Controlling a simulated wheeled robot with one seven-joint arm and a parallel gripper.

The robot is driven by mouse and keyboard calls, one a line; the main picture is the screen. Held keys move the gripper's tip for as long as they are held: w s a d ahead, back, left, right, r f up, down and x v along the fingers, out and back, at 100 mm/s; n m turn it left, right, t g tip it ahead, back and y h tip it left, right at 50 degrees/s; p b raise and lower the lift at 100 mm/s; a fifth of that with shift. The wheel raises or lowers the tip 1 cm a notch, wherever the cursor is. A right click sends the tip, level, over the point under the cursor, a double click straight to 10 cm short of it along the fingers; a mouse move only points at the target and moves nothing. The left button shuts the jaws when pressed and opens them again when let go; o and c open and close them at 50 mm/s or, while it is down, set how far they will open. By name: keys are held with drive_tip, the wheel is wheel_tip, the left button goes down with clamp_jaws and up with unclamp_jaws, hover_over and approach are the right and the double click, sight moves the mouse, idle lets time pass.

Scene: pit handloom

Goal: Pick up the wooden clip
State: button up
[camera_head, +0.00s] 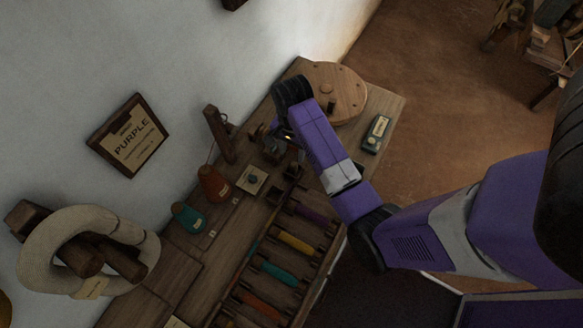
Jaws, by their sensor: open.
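My gripper (279,146) is at the end of my purple arm, low over the wooden bench and close to the wall side. It looks small and dark here, and its jaws are open. I cannot make out the wooden clip for certain. It may be among the small dark shapes around the gripper or hidden behind my arm. Whether anything lies between the jaws cannot be told from this view.
A dark wooden upright (219,134) stands left of my gripper. Orange (213,184) and teal (187,218) cones stand on the bench. A rack holds coloured bobbins (297,242). A round wooden disc (347,93) and a small labelled box (376,134) lie right of my arm.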

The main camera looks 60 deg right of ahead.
sight(294, 164)
drive_tip(key=f, duration=0.7)
drive_tip(key=shift+s+f+p, duration=0.2)
drive_tip(key=shift+s+p, duration=0.15)
drive_tip(key=shift+p, duration=0.05)
drive_tip(key=shift+c, duration=0.4)
clamp_jaws()
